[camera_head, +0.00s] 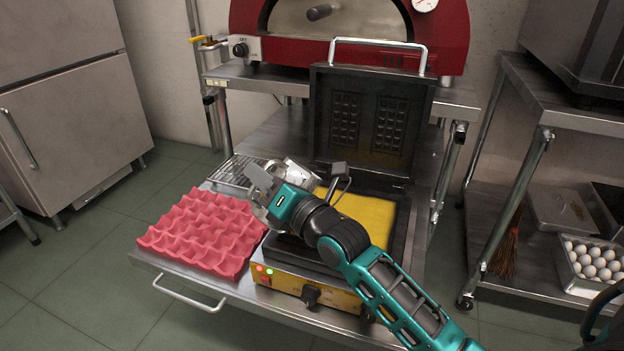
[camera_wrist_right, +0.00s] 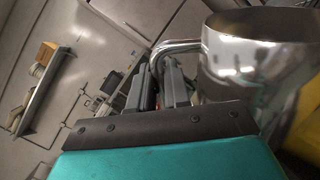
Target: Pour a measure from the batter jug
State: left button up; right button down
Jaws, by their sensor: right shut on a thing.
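The batter jug is a shiny metal vessel (camera_head: 298,170), largely hidden behind my right gripper in the head view. The jug (camera_wrist_right: 262,70) fills the right side of the wrist view, with its handle (camera_wrist_right: 178,46) between the fingers. My right gripper (camera_head: 262,184) is shut on that handle; its grey fingers also show in the wrist view (camera_wrist_right: 163,86). It holds the jug at the left edge of the open waffle iron (camera_head: 318,268). Yellow batter (camera_head: 372,214) covers the visible part of the lower plate. The jug's inside is hidden. My left gripper is not in view.
The waffle iron's lid (camera_head: 368,118) stands upright behind the plate. A pink egg tray (camera_head: 205,232) and a wire rack (camera_head: 230,171) lie to the left on the steel stand. A red oven (camera_head: 300,50) stands behind. A shelf on the right holds eggs (camera_head: 592,262).

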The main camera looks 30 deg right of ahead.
aim_at(268, 165)
jog(key=shift+d+r+m+p, duration=0.15)
jog(key=shift+r+m+p, duration=0.15)
jog(key=shift+r+p, duration=0.1)
dwell(0.5)
jog(key=shift+r, duration=0.15)
dwell(0.4)
jog(key=shift+d+r+m+p, duration=0.15)
jog(key=shift+m+p, duration=0.15)
jog(key=shift+p, duration=0.2)
jog(key=shift+r, duration=0.1)
dwell(0.5)
jog(key=shift+d+r+m+p, duration=0.15)
jog(key=shift+r+m+p, duration=0.15)
jog(key=shift+p, duration=0.15)
jog(key=shift+d, duration=0.1)
dwell(0.7)
jog(key=shift+d+r+m+p, duration=0.15)
jog(key=shift+r+m+p, duration=0.1)
jog(key=shift+m+p, duration=0.2)
dwell(0.7)
